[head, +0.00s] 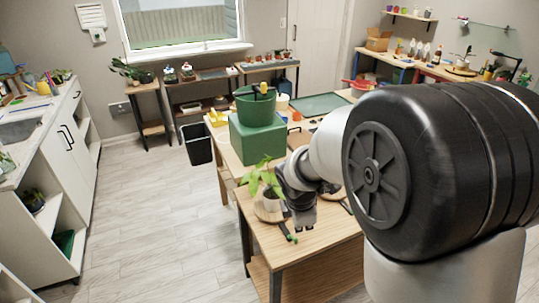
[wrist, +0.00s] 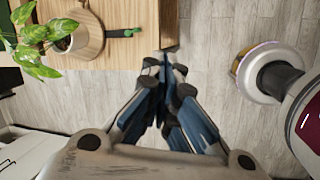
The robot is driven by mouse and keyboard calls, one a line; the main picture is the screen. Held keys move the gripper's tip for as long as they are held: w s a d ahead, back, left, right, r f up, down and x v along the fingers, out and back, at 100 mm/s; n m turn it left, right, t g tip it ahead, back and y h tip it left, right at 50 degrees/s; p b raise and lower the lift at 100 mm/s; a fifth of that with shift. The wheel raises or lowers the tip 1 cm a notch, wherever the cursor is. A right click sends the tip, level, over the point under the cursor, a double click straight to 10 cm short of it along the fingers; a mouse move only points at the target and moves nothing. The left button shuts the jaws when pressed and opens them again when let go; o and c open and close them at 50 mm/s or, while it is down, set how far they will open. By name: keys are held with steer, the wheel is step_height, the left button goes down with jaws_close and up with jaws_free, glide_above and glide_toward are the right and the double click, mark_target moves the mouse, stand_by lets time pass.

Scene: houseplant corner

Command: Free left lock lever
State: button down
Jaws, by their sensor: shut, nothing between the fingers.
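A green bucket (head: 256,106) stands on a green box (head: 257,139) on the far table. A small black part with a yellow piece (head: 263,89) shows at the bucket's top; it is too small to tell whether it is a lock lever. No left lock lever can be made out clearly in either view. My gripper (head: 303,226) is over the near wooden table, right of a potted plant (head: 265,190), apart from the bucket. In the wrist view my gripper (wrist: 166,62) is shut with its fingertips together and empty, over the floor just past the table edge.
The near wooden table (head: 318,234) carries the plant on a round wooden board (wrist: 85,40) and a green-handled tool (wrist: 122,33). A black bin (head: 197,144) stands on the floor left of the far table. The floor (head: 160,215) on the left is clear.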

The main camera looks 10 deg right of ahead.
steer(key=w+a+f+n+p, duration=0.1)
steer(key=w+f+n+p, duration=0.1)
steer(key=f+n, duration=0.3)
steer(key=w+a+f+n+g+p, duration=0.1)
steer(key=f+n, duration=0.4)
steer(key=f, duration=0.5)
steer(key=shift+w+a+n+p, duration=0.3)
steer(key=shift+w+a+p, duration=0.2)
steer(key=shift+w+a, duration=0.4)
steer(key=shift+w+d, duration=0.1)
steer(key=b+x, duration=0.3)
steer(key=x, duration=0.7)
steer(key=shift+f+b, duration=0.35)
steer(key=shift+b, duration=0.05)
steer(key=shift+w+d+r, duration=0.2)
steer(key=shift+w+d, duration=0.1)
steer(key=shift+w, duration=0.3)
steer(key=shift+w+d+r, duration=0.2)
steer(key=shift+w+d, duration=0.1)
steer(key=shift+w, duration=0.25)
steer(key=shift+w+d, duration=0.4)
steer(key=shift+w, duration=0.1)
steer(key=shift+d+r+p, duration=0.1)
steer(key=shift+d+p, duration=0.05)
steer(key=shift+p, duration=0.55)
